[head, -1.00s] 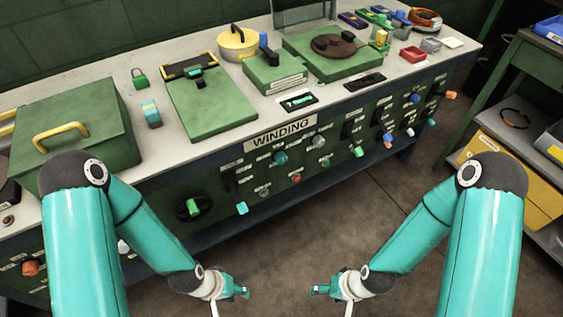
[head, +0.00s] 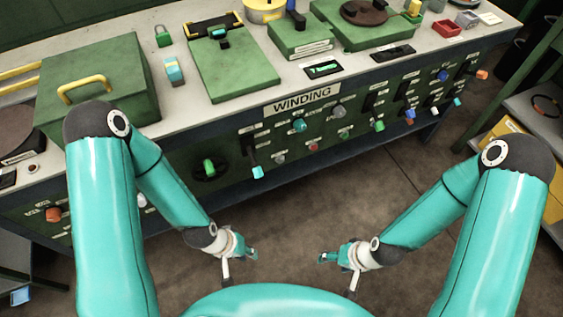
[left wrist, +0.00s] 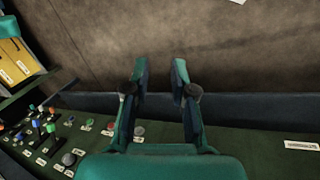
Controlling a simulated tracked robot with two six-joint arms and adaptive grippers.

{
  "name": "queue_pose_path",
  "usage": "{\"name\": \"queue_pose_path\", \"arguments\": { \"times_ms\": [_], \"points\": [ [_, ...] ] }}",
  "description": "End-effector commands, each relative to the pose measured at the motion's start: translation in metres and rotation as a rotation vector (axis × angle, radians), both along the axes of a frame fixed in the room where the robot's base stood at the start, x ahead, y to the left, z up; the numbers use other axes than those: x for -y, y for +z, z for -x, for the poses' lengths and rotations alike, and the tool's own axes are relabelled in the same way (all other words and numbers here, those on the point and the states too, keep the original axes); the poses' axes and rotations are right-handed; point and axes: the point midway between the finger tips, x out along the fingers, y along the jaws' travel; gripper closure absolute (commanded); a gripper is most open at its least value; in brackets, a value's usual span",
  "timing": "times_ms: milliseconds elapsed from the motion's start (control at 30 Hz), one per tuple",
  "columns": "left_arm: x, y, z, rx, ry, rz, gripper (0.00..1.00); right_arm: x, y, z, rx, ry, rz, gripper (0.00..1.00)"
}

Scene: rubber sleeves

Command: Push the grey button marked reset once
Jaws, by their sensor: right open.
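On the green front panel under the WINDING sign (head: 302,101) are a small grey button (head: 278,159) at lower left, next to a red one, and a larger grey round control (head: 339,111) higher up. The labels are too small to read, so I cannot tell which is marked reset. The left wrist view also shows a small grey button (left wrist: 138,131) and a larger grey control (left wrist: 68,158). My left gripper (head: 252,255) is in front of and below the panel, fingers apart and empty. My right gripper (head: 324,257) is open and empty to its right. Neither touches the panel.
The panel also carries a green rotary knob (head: 208,167), a cyan lever (head: 258,171), a red button (head: 313,146) and several coloured switches. The floor before the bench is clear.

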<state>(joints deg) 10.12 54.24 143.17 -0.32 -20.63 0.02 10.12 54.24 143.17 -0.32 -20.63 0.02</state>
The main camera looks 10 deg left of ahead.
Motion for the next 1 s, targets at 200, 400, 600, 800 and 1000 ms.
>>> {"name": "queue_pose_path", "arguments": {
  "times_ms": [200,400,600,800,1000],
  "points": [
    [0.0,0.0,0.0,0.0,0.0,0.0,1.0,0.0,0.0,0.0,0.0,0.0,0.0,0.33],
    [0.0,0.0,0.0,0.0,0.0,0.0,1.0,0.0,0.0,0.0,0.0,0.0,0.0,0.33],
    [0.0,0.0,0.0,0.0,0.0,0.0,1.0,0.0,0.0,0.0,0.0,0.0,0.0,0.33],
    [0.0,0.0,0.0,0.0,0.0,0.0,1.0,0.0,0.0,0.0,0.0,0.0,0.0,0.33],
    [0.0,0.0,0.0,0.0,0.0,0.0,1.0,0.0,0.0,0.0,0.0,0.0,0.0,0.33]
  ]
}}
